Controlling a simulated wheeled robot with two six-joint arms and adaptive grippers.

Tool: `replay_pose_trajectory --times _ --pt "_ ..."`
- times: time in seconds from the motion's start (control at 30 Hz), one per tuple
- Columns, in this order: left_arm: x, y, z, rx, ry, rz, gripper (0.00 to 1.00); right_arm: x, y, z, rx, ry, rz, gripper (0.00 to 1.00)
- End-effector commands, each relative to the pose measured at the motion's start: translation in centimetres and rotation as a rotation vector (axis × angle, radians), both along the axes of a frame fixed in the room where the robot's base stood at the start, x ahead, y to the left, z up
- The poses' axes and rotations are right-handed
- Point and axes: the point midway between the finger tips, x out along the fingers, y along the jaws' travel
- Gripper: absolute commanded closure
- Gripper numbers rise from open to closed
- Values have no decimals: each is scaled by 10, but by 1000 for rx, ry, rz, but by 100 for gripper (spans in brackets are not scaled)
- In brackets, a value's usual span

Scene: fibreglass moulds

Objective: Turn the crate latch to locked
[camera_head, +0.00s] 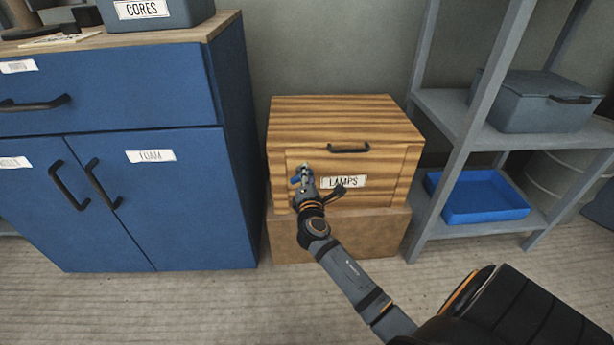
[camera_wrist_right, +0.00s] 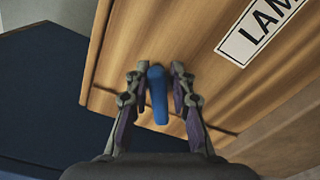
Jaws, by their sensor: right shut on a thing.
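The wooden crate (camera_head: 345,122) has a striped grain, a LAMPS label (camera_head: 344,182) and a black handle (camera_head: 348,148) on its front. A small blue latch (camera_wrist_right: 158,95) is at the left part of the crate's front. My right gripper (camera_head: 303,174) reaches the front from below, left of the label. Its two fingers lie on either side of the blue latch in the right wrist view, shut on it. In the head view the gripper hides most of the latch. My left gripper is not in view.
The crate rests on a brown block (camera_head: 375,232). A blue cabinet (camera_head: 185,215) stands close on the left, with a CORES box (camera_head: 160,18) on top. A grey shelf (camera_head: 446,105) on the right holds a grey box (camera_head: 535,108) and a blue tray (camera_head: 485,213).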

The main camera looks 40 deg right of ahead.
Motion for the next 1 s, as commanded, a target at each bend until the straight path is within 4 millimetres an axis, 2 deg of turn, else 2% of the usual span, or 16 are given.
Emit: replay_pose_trajectory --times 0.03,0.33,1.0 --pt "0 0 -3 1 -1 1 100 0 1 -5 22 -6 4 100" --pt "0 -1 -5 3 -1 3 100 0 1 -5 85 -45 5 100" --pt "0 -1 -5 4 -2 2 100 0 1 -5 99 -53 7 100"
